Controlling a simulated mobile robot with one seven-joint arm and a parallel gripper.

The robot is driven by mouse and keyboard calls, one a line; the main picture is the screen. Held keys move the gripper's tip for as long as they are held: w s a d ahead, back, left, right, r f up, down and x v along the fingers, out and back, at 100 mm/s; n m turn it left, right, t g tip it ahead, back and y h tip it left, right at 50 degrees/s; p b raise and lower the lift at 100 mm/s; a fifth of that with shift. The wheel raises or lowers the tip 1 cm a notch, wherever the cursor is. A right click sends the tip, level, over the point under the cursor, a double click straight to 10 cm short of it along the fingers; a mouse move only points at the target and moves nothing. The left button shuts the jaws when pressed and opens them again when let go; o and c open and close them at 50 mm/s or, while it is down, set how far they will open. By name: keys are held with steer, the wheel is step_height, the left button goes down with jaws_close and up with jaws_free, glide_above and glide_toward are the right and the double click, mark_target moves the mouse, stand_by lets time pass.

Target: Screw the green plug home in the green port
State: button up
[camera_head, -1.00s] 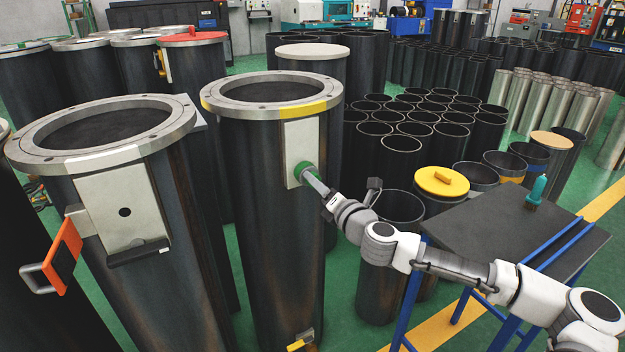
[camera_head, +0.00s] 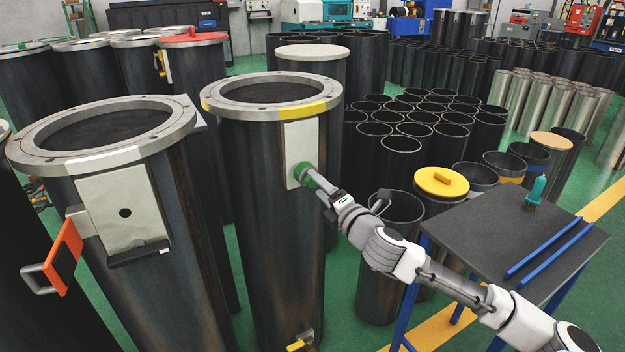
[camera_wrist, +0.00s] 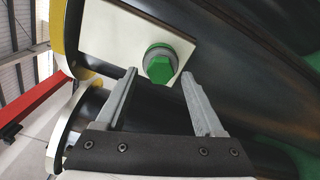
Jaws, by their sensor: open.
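The green plug (camera_wrist: 159,66) has a hex head and sits in a round grey fitting, the port (camera_wrist: 152,49), on a pale plate (camera_wrist: 118,35). Its thread is hidden, so I cannot tell how deep it sits. In the head view the green plug (camera_head: 305,174) shows on the plate (camera_head: 299,149) of the middle flanged cylinder (camera_head: 262,220). My gripper (camera_wrist: 159,75) is open, its two fingers apart on either side of the plug head in the wrist view, with no contact visible. In the head view my gripper (camera_head: 322,188) is right at the plug.
A dark table (camera_head: 500,235) at right holds blue bars (camera_head: 550,248) and a teal-handled brush (camera_head: 537,188). Open pipes (camera_head: 400,150) stand behind.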

steer(key=shift+p+v, duration=0.35)
steer(key=shift+v, duration=1.95)
